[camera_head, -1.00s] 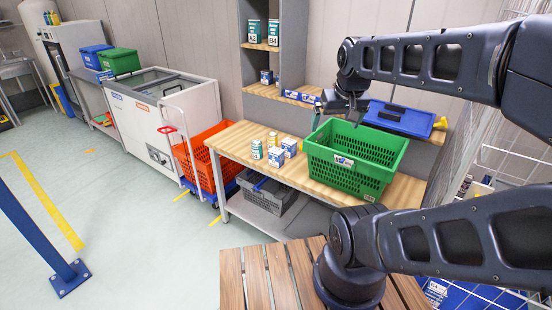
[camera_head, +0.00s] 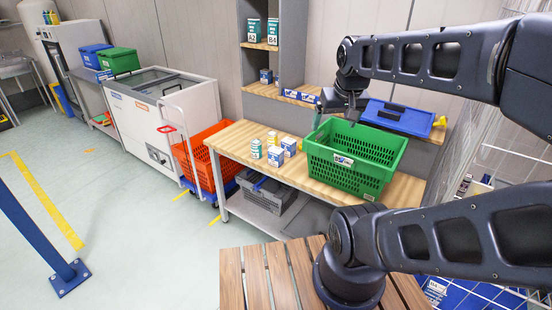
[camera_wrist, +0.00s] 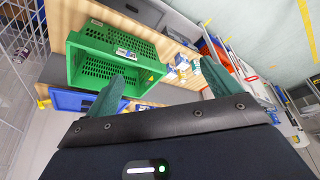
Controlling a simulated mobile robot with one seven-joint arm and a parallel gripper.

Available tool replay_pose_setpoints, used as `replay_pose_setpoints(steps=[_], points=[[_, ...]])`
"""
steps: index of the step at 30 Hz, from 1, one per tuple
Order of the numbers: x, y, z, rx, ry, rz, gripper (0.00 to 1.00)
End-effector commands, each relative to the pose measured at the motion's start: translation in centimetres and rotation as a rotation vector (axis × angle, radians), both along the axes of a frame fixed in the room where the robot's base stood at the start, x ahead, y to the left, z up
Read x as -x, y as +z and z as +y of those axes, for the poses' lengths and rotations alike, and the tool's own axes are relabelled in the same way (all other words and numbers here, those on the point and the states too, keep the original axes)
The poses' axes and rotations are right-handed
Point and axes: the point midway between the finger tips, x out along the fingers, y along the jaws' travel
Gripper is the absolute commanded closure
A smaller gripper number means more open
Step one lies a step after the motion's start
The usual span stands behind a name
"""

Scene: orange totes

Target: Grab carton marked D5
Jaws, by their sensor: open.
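Two small blue-and-white cartons stand on the wooden bench top, left of the green basket: one (camera_head: 289,146) further back, one (camera_head: 275,156) nearer. Their marks are too small to read, so I cannot tell which is D5. The cartons also show small in the wrist view (camera_wrist: 181,64), beyond my fingers. My gripper (camera_wrist: 163,82) is open and empty, with its two green fingers apart. In the head view my gripper (camera_head: 352,107) hangs above the back of the green basket, right of the cartons and apart from them.
The green basket (camera_head: 345,178) stands right of the cartons. A green-and-white can (camera_head: 256,149) and a yellowish can (camera_head: 272,138) stand beside them. The bench's left end is clear.

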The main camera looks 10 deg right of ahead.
Motion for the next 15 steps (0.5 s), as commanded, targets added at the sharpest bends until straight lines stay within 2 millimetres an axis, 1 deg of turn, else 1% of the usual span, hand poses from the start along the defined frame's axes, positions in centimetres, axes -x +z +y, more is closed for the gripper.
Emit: replay_pose_setpoints(steps=[2,5,8,9,14,15], points=[[-0.7,0.0,0.3,-0.011,0.005,-0.007,0.11],[-2.7,0.1,1.2,-0.039,0.016,-0.029,0.11],[-5.7,0.2,2.5,-0.083,0.023,-0.063,0.11],[-7.0,0.2,3.1,-0.102,0.026,-0.079,0.11],[-12.1,0.1,5.3,-0.172,0.023,-0.143,0.11],[-13.3,0.0,5.8,-0.188,0.020,-0.159,0.11]])
